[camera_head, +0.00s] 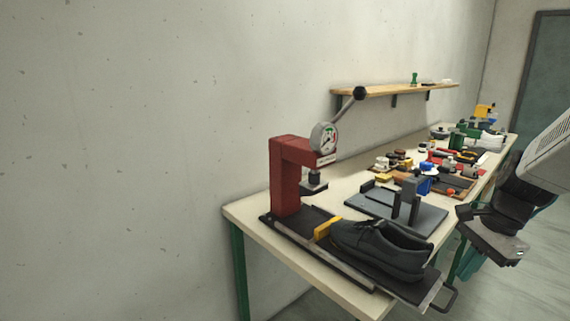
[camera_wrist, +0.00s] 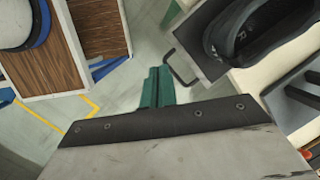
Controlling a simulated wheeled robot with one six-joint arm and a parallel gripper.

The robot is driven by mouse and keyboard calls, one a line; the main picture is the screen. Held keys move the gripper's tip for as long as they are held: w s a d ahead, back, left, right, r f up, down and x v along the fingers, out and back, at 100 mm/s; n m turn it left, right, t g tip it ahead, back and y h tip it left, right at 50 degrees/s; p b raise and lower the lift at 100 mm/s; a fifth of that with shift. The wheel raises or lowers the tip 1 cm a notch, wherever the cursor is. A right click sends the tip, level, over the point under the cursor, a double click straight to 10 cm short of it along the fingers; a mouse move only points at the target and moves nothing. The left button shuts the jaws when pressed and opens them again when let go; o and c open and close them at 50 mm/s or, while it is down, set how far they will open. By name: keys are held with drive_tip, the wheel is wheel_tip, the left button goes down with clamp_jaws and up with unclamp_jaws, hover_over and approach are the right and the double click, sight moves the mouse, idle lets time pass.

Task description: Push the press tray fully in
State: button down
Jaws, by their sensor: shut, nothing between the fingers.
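The red press (camera_head: 287,175) stands at the near left end of the bench, with a gauge and a raised lever. Its dark tray (camera_head: 413,290) sticks out toward the front right, with a black shoe (camera_head: 380,248) lying on it. The tray's handle (camera_head: 447,299) is at its outer end. The wrist view shows the handle (camera_wrist: 178,66), the tray end and part of the shoe (camera_wrist: 245,30) at upper right. My gripper (camera_wrist: 157,80) has teal fingers, shut and empty, beside the handle in that picture and apart from it. In the head view my gripper (camera_head: 473,263) hangs right of the tray.
A grey fixture (camera_head: 395,210) stands on the bench (camera_head: 240,212) right of the press. Several small parts and tools lie further back. A wall shelf (camera_head: 395,90) is above. Brown-topped boxes (camera_wrist: 100,28) and a yellow floor line (camera_wrist: 40,118) show at left in the wrist view.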

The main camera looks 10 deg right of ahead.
drive_tip(key=s+a+r+n+g+h, duration=0.1)
drive_tip(key=s+a+r+n, duration=0.3)
drive_tip(key=s+a+n, duration=0.3)
drive_tip(key=a+n, duration=0.2)
drive_tip(key=n, duration=0.1)
drive_tip(key=shift+a+n, duration=0.25)
drive_tip(key=shift+n, duration=0.05)
drive_tip(key=c, duration=2.1)
unclamp_jaws()
drive_tip(key=s+a+r+n, duration=0.1)
drive_tip(key=s+a+n, duration=0.1)
drive_tip(key=s+a+r+n+h, duration=0.1)
drive_tip(key=a+n, duration=0.1)
drive_tip(key=s+a+r+n+t, duration=0.1)
drive_tip(key=s+a+n, duration=0.1)
drive_tip(key=shift+s+a+h, duration=0.15)
drive_tip(key=shift+s+h, duration=0.2)
drive_tip(key=shift+h, duration=0.05)
drive_tip(key=o, duration=0.6)
drive_tip(key=shift+a+r, duration=0.1)
drive_tip(key=shift+a, duration=0.1)
drive_tip(key=shift+d, duration=0.1)
